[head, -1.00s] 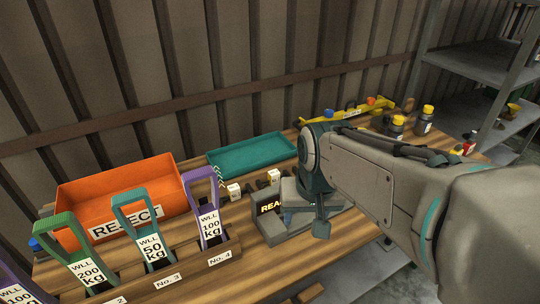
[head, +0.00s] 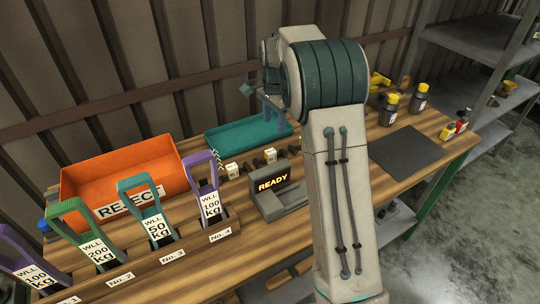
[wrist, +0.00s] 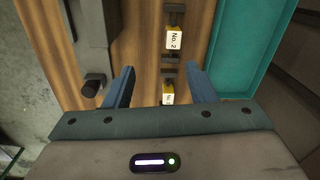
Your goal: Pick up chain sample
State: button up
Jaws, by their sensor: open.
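Small dark chain samples with white-and-yellow tags lie in a row on the wooden bench. In the wrist view one tag reads "No. 2" (wrist: 174,39), and a second tag (wrist: 168,94) lies lower, near my fingers. In the head view the tags show between the teal tray and the grey device, one of them a white tag (head: 232,170). My gripper (wrist: 162,84) points down over this row, its two blue fingers wide apart. The lower tag appears between the fingers; the height above it is hard to judge. Nothing is held.
The grey device reading "READY" (head: 272,186) stands in front of the row. The teal tray (head: 222,146) is behind it. The orange REJECT bin (head: 120,212) and a rack of tagged handles (head: 190,250) are left. A dark mat (head: 408,150) and bottles (head: 390,108) are right.

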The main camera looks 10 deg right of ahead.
aim_at(270, 151)
jog(key=shift+m, duration=0.7)
jog(key=w+f, duration=0.1)
jog(key=f, duration=0.2)
jog(key=w+f+p, duration=0.1)
jog(key=f, duration=0.3)
jog(key=w+f, duration=0.1)
jog(key=f, duration=0.2)
jog(key=shift+f, duration=0.35)
jog(key=shift+a+f+p, duration=0.15)
jog(key=shift+f+p, duration=1.05)
jog(key=shift+f, duration=1.55)
jog(key=shift+c, duration=0.3)
jog(key=shift+w, duration=0.1)
grip_shut()
